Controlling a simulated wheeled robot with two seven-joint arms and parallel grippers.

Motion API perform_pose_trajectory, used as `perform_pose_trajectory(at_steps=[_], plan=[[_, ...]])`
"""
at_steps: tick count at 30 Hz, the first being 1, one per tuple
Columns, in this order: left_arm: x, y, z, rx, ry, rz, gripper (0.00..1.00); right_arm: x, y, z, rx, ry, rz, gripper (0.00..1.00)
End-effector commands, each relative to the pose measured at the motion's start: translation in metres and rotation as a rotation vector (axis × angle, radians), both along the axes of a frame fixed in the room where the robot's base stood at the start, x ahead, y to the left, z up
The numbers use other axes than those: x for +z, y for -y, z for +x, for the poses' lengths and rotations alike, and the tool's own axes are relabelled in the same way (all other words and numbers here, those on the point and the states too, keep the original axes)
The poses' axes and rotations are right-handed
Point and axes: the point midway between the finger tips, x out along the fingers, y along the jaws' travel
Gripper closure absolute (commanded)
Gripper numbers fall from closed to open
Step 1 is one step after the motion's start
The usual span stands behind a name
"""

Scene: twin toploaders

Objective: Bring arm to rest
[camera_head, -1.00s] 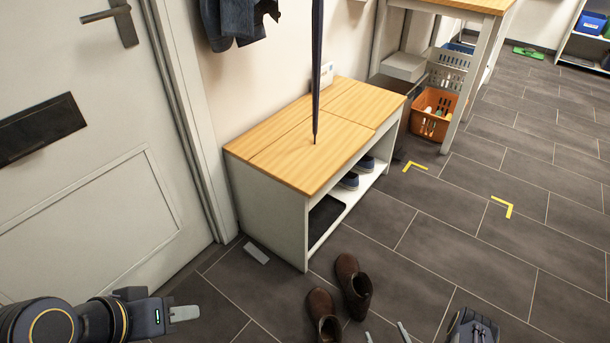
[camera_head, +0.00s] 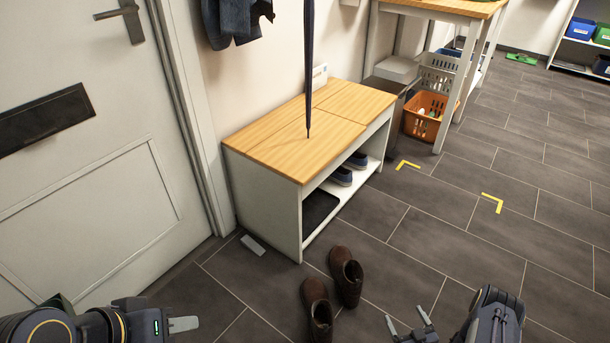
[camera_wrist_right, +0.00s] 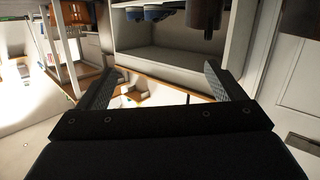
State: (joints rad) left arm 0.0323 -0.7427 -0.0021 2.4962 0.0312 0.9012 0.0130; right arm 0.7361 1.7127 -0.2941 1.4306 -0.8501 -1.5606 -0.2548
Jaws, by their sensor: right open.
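My left gripper (camera_head: 183,324) shows at the bottom left of the head view, in front of the white door. It is seen side on, so the gap between its fingers cannot be made out. My right gripper (camera_head: 407,327) shows at the bottom, right of the brown boots (camera_head: 333,285). Its two fingers are spread apart with nothing between them. In the right wrist view the open right gripper (camera_wrist_right: 158,78) is also empty, with the bench beyond it.
The bench (camera_head: 270,210) with a wooden top stands ahead, with blue shoes (camera_head: 341,176) inside. A dark umbrella (camera_head: 309,70) hangs above it. An orange basket (camera_head: 425,114) stands behind.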

Motion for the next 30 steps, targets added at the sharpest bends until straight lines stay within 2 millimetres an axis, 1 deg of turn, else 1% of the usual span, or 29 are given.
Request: perform_pose_trajectory(at_steps=[1,5,8,9,11,12,14,15,16,17,18,20,21,23,24,26,27,29,30], plan=[[-0.003,0.0,0.0,0.0,0.0,0.0,0.64,0.008,0.012,0.013,-0.012,-0.016,-0.022,0.11],[-0.009,0.0,0.0,0.0,0.0,0.0,0.64,0.031,0.042,0.044,-0.051,-0.081,-0.074,0.11],[-0.014,0.0,0.0,0.0,0.0,0.0,0.64,0.062,0.068,0.072,-0.098,-0.142,-0.111,0.11],[-0.017,0.0,0.0,0.0,0.0,0.0,0.64,0.078,0.078,0.083,-0.122,-0.171,-0.123,0.11],[-0.022,0.0,0.0,0.0,0.0,0.0,0.64,0.106,0.092,0.096,-0.162,-0.217,-0.135,0.11],[-0.024,0.0,0.0,0.0,0.0,0.0,0.64,0.125,0.099,0.103,-0.187,-0.246,-0.137,0.11],[-0.028,0.0,0.0,0.0,0.0,0.0,0.64,0.153,0.106,0.11,-0.226,-0.289,-0.132,0.11],[-0.031,0.0,0.0,0.0,0.0,0.0,0.64,0.173,0.11,0.112,-0.248,-0.318,-0.127,0.11],[-0.033,0.0,0.0,0.0,0.0,0.0,0.64,0.188,0.111,0.113,-0.265,-0.338,-0.119,0.11],[-0.035,0.0,0.0,0.0,0.0,0.0,0.64,0.202,0.111,0.112,-0.282,-0.357,-0.11,0.11],[-0.037,0.0,0.0,0.0,0.0,0.0,0.64,0.221,0.11,0.11,-0.301,-0.384,-0.095,0.11],[-0.041,0.0,0.0,0.0,0.0,0.0,0.64,0.249,0.106,0.103,-0.327,-0.422,-0.068,0.11],[-0.044,0.0,0.0,0.0,0.0,0.0,0.64,0.267,0.101,0.097,-0.339,-0.448,-0.048,0.11],[-0.047,0.0,0.0,0.0,0.0,0.0,0.64,0.292,0.092,0.085,-0.356,-0.486,-0.012,0.11],[-0.05,0.0,0.0,0.0,0.0,0.0,0.64,0.308,0.084,0.075,-0.363,-0.511,0.013,0.11],[-0.054,0.0,0.0,0.0,0.0,0.0,0.64,0.329,0.07,0.057,-0.366,-0.55,0.052,0.11],[-0.056,0.0,0.0,0.0,0.0,0.0,0.64,0.341,0.06,0.043,-0.367,-0.575,0.08,0.11],[-0.06,0.0,0.0,0.0,0.0,0.0,0.64,0.358,0.043,0.021,-0.361,-0.614,0.121,0.11],[-0.063,0.0,0.0,0.0,0.0,0.0,0.64,0.368,0.031,0.005,-0.352,-0.639,0.148,0.11]])
